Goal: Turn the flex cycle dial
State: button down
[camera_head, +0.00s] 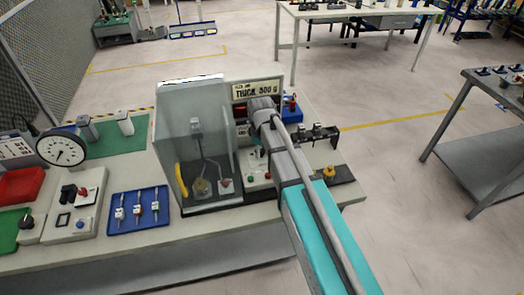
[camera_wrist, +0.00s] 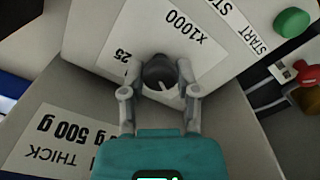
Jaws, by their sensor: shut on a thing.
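The flex cycle dial is a dark round knob (camera_wrist: 158,70) with a pale pointer mark, on a light panel (camera_wrist: 235,35) printed "x1000", "25" and "START" in the wrist view. My gripper (camera_wrist: 160,80) is shut on the dial, with one grey finger on each side of it. The fingers hide parts of the dial's rim and scale. In the head view my arm covers most of this spot, and the dial cannot be made out there. Part of the control box (camera_head: 258,181) shows left of my arm.
A green button (camera_wrist: 291,22) and a red knob (camera_wrist: 306,72) lie to the right in the wrist view. A clear guard (camera_head: 200,130) stands left of my arm in the head view.

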jog(key=shift+d, duration=0.1)
jog(key=shift+c, duration=1.7)
grip_release()
jog(key=shift+r, duration=0.15)
